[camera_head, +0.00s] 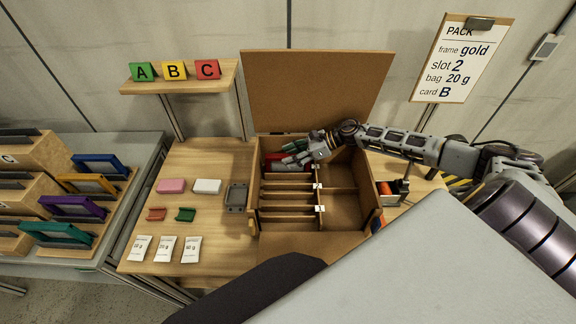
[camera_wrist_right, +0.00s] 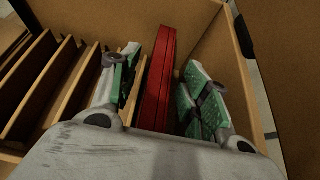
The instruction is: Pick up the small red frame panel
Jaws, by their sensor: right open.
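The small red frame panel (camera_head: 290,167) stands in the rear slot of the open wooden box (camera_head: 256,222). In the right wrist view the red panel (camera_wrist_right: 160,80) runs upright on its edge between the two green-padded fingers of my right gripper (camera_wrist_right: 162,88). The fingers are apart, with a gap showing on both sides of the panel. In the head view my right gripper (camera_head: 300,153) is over the back left of the box and partly hides the panel. The panel's lower part is hidden. My left gripper is not in view.
Wooden dividers (camera_head: 288,208) split the box's left side into slots, and its lid (camera_head: 318,90) stands open behind. Pink and white blocks, a grey tray (camera_head: 236,197) and bag cards lie left of it. Colored frames (camera_head: 75,207) stand in a rack at far left.

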